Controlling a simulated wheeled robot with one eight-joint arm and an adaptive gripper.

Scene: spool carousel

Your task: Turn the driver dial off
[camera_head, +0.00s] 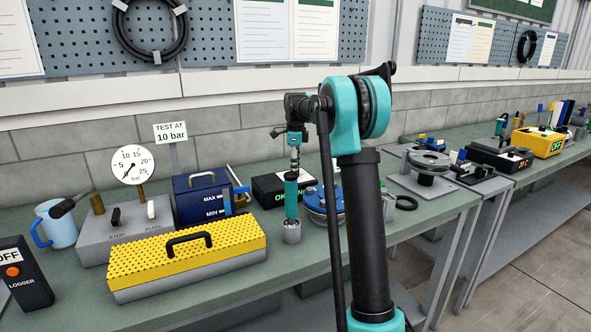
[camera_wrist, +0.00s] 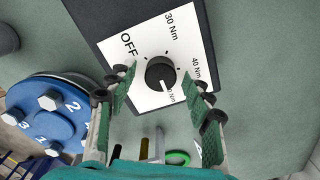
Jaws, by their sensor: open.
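The driver dial (camera_wrist: 160,74) is a round black knob with a white mark, on a white face plate (camera_wrist: 146,52) lettered OFF, 30 Nm and 40 Nm, with another label partly hidden. The mark points down in the wrist view, away from OFF. My gripper (camera_wrist: 158,72) is open, with one green-padded finger on each side of the dial; I cannot tell whether either touches it. In the head view a black box with green lettering (camera_head: 268,190) stands near the wall, partly hidden by a teal tool; the dial is not clear there.
A blue flange with bolts (camera_wrist: 50,118) lies left of the dial. A teal tool (camera_head: 291,196) stands in a metal cup (camera_head: 291,232) on the bench. A yellow perforated cover (camera_head: 190,256) and a blue MAX/MIN box (camera_head: 196,202) stand to the left.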

